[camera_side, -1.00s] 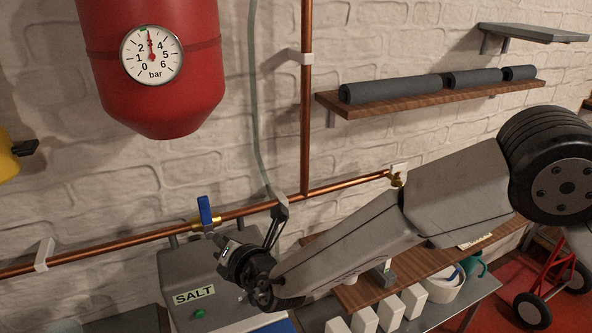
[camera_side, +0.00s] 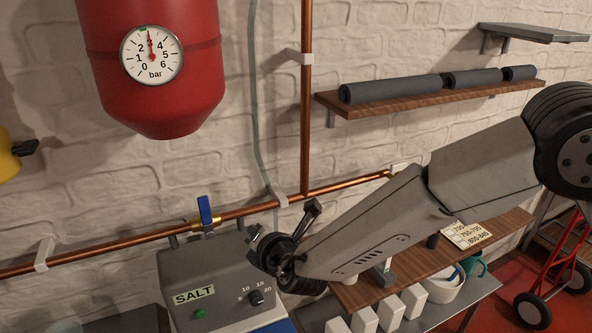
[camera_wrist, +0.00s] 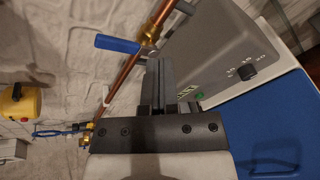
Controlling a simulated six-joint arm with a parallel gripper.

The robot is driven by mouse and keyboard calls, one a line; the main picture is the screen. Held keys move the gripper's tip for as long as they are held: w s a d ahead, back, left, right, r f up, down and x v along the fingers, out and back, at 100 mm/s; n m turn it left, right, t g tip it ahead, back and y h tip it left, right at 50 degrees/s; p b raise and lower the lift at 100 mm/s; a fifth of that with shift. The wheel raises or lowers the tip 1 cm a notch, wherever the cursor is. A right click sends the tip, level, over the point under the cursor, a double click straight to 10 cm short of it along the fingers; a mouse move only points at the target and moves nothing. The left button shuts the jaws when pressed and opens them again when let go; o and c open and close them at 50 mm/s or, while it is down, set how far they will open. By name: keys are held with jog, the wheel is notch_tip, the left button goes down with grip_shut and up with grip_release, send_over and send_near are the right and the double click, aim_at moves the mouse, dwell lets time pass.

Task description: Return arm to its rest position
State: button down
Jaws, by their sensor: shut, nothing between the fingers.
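My gripper (camera_side: 311,208) is in the side view at the lower middle, beside the grey SALT box and in front of the brick wall. Its fingers point up and to the right. In the wrist view my gripper (camera_wrist: 159,62) has its dark fingers together with nothing between them. My arm reaches down and left from the upper right of the side view. The gripper appears free of the pipe and the box, though the exact gap is hard to tell.
A copper pipe (camera_side: 110,253) with a blue-handled valve (camera_side: 205,211) runs along the wall. The grey SALT box (camera_side: 221,296) stands below. A red pressure vessel (camera_side: 155,88) hangs upper left. A bench (camera_side: 360,290) with white blocks lies below my arm; a wooden shelf (camera_side: 430,101) is above.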

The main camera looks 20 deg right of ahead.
jog(key=s+d+f+m+g+h, duration=0.1)
jog(key=s+d+m+g+h, duration=0.15)
jog(key=d, duration=0.45)
jog(key=s+d+m+g+h, duration=0.1)
jog(key=d+m+g, duration=0.1)
jog(key=d+m, duration=0.35)
jog(key=s+d+f+m+g+h, duration=0.1)
jog(key=s+d+m+g+h, duration=0.1)
jog(key=d, duration=0.7)
jog(key=s+d+m+g+y, duration=0.2)
jog(key=s+d+m, duration=0.3)
jog(key=s+m, duration=0.3)
jog(key=s+d+f+m+g+y, duration=0.1)
jog(key=s+d+m+g+y, duration=0.1)
jog(key=s+d+m, duration=0.4)
jog(key=s+m+g, duration=0.1)
jog(key=s+m, duration=0.1)
jog(key=s, duration=0.1)
jog(key=shift+s+m, duration=0.3)
